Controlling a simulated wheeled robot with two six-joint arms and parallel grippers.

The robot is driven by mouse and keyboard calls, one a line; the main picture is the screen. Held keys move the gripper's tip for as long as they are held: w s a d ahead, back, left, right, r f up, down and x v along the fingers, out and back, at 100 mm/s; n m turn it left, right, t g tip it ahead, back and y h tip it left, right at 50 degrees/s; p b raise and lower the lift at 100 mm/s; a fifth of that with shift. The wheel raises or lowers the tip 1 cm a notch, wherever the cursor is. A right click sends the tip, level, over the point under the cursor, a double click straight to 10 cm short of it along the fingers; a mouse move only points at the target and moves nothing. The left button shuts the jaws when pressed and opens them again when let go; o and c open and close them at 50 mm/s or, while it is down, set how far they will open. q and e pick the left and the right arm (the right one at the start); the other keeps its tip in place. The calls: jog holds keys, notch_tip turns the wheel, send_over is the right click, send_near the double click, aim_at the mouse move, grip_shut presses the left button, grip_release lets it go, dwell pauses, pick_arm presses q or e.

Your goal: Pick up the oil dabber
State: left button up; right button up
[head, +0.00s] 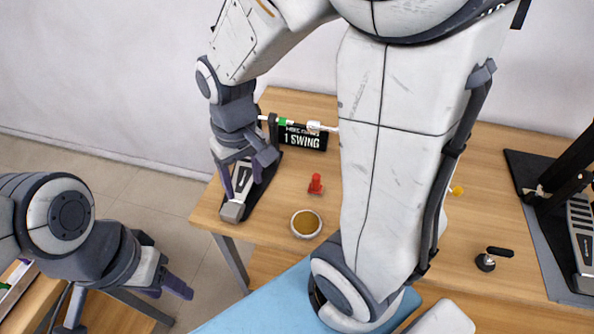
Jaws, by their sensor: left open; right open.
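A small red knobbed piece (315,185) stands upright on the wooden table; it may be the oil dabber, but I cannot tell for sure. A round dish with a brown inside (306,224) sits just in front of it. A black-handled piece (487,262) stands at the table's right. My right gripper (244,186) is open and points down over the grey-and-black device at the table's left end, left of the red piece and apart from it. My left gripper (168,289) is open at lower left, off the table's left edge, with nothing seen in it.
My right arm covers the table's middle, partly hiding a yellow item (457,190). A black sign reading "1 SWING" (303,137) stands at the back. A black and grey stand (548,232) is at right. A blue surface (262,304) lies in front.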

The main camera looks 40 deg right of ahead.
jog(key=w+d+f+m, duration=0.2)
jog(key=d, duration=0.3)
jog(key=w+d+f+m, duration=0.2)
jog(key=d, duration=0.4)
jog(key=m+b, duration=0.1)
jog(key=m, duration=0.2)
send_over(316, 176)
jog(key=f, duration=0.4)
jog(key=shift+d+f, duration=0.2)
jog(key=shift+f, duration=0.15)
notch_tip(316, 176, down, 4)
jog(key=shift+r, duration=0.25)
jog(key=f, duration=0.2)
jog(key=f+p, duration=0.1)
jog(key=f, duration=0.1)
jog(key=shift+s+a+f, duration=0.1)
jog(key=shift+a+f, duration=0.1)
jog(key=shift+f, duration=0.05)
jog(key=shift+f+p, duration=0.3)
jog(key=shift+f, duration=0.35)
grip_shut()
